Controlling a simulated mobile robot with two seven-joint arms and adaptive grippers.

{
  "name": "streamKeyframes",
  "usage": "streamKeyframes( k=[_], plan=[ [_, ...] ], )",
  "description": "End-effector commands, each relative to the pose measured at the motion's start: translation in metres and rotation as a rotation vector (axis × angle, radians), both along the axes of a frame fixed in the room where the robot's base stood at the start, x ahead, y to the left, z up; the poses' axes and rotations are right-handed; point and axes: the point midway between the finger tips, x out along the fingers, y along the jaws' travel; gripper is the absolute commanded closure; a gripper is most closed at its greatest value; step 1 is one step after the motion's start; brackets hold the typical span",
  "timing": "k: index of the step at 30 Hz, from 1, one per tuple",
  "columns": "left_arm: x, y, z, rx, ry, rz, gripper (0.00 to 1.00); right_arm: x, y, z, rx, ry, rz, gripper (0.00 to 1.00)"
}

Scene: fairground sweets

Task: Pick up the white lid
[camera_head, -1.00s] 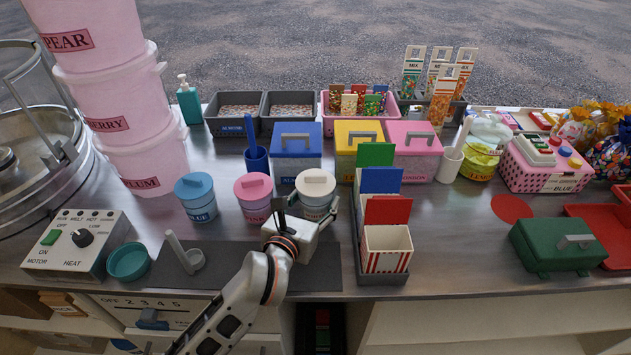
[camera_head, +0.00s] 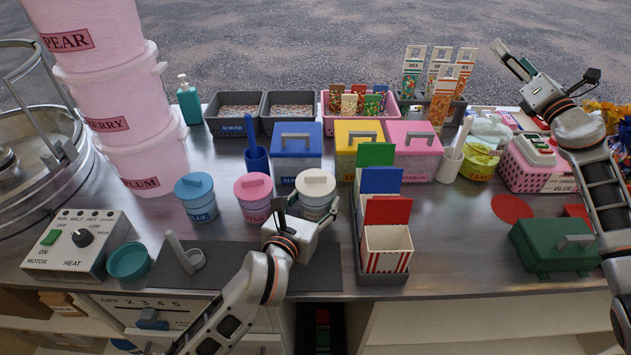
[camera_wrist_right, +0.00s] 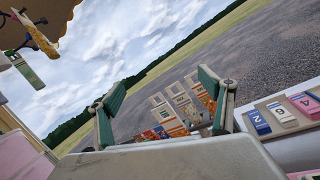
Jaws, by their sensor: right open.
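The white lid (camera_head: 316,181) with a raised grip sits on a white-labelled tub (camera_head: 318,206) on the counter, right of the pink-lidded tub. My left gripper (camera_head: 306,204) is just in front of this tub, with its fingers apart, one towards each side of it. The lid's grip stands clear above and behind the fingers. I cannot tell whether a finger touches the tub. My right gripper (camera_head: 544,60) is raised at the back right, far from the lid, open and empty. In the right wrist view its fingers (camera_wrist_right: 160,100) are spread wide.
Blue-lidded (camera_head: 195,186) and pink-lidded (camera_head: 253,187) tubs stand to the left. A blue-lidded box (camera_head: 297,138) is behind. A rack with coloured cards and a striped box (camera_head: 386,250) is close on the right. A green case (camera_head: 556,247) lies further right.

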Motion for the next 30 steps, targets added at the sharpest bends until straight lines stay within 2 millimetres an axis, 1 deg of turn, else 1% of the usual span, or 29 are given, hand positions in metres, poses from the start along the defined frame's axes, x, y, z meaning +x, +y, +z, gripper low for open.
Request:
streamKeyframes(
  k=[1,3,5,6,8,9,11,13,14,15,17,18,20,21,23,24,27,29,30],
  plan=[
    [0.001,0.0,0.004,-0.002,-0.008,-0.001,0.55,0.004,0.023,0.005,-0.021,0.004,0.045,0.2],
    [0.001,0.0,0.004,-0.002,-0.008,-0.001,0.55,0.008,0.053,0.009,-0.052,0.017,0.106,0.2],
    [0.001,0.0,0.004,-0.002,-0.008,-0.001,0.55,0.01,0.079,0.011,-0.082,0.028,0.16,0.2],
    [0.001,0.0,0.004,-0.002,-0.008,-0.001,0.55,0.011,0.097,0.012,-0.104,0.035,0.195,0.2],
    [0.001,0.0,0.004,-0.002,-0.008,-0.001,0.55,0.011,0.124,0.014,-0.136,0.045,0.249,0.2],
    [0.001,0.0,0.004,-0.002,-0.008,-0.001,0.55,0.011,0.141,0.016,-0.158,0.051,0.285,0.2],
    [0.001,0.0,0.004,-0.002,-0.008,-0.001,0.55,0.009,0.167,0.017,-0.194,0.061,0.34,0.2],
    [0.001,0.0,0.004,-0.002,-0.008,-0.001,0.55,0.005,0.198,0.018,-0.241,0.074,0.405,0.2],
    [0.001,0.0,0.004,-0.002,-0.008,-0.001,0.55,0.003,0.211,0.018,-0.262,0.079,0.433,0.2],
    [0.001,0.0,0.004,-0.002,-0.008,-0.001,0.55,-0.001,0.228,0.018,-0.291,0.086,0.471,0.2],
    [0.001,0.0,0.004,-0.002,-0.008,-0.001,0.55,-0.007,0.254,0.018,-0.336,0.098,0.529,0.2],
    [0.001,0.0,0.004,-0.002,-0.008,-0.001,0.55,-0.012,0.271,0.017,-0.37,0.105,0.568,0.2],
    [0.001,0.0,0.004,-0.002,-0.008,-0.001,0.55,-0.02,0.296,0.016,-0.422,0.118,0.628,0.2],
    [0.001,0.0,0.004,-0.002,-0.008,-0.001,0.55,-0.027,0.312,0.015,-0.46,0.127,0.668,0.2],
    [0.001,0.0,0.004,-0.002,-0.008,-0.001,0.55,-0.037,0.336,0.011,-0.52,0.142,0.728,0.2],
    [0.001,0.0,0.004,-0.002,-0.008,-0.001,0.55,-0.046,0.351,0.009,-0.563,0.154,0.771,0.2],
    [0.001,0.0,0.004,-0.002,-0.008,-0.001,0.55,-0.069,0.387,-0.001,-0.685,0.187,0.878,0.2],
    [0.001,0.0,0.004,-0.002,-0.008,-0.001,0.55,-0.086,0.406,-0.008,-0.768,0.212,0.944,0.2],
    [0.001,0.0,0.004,-0.002,-0.008,-0.001,0.55,-0.098,0.417,-0.014,-0.83,0.231,0.99,0.2]
  ],
)
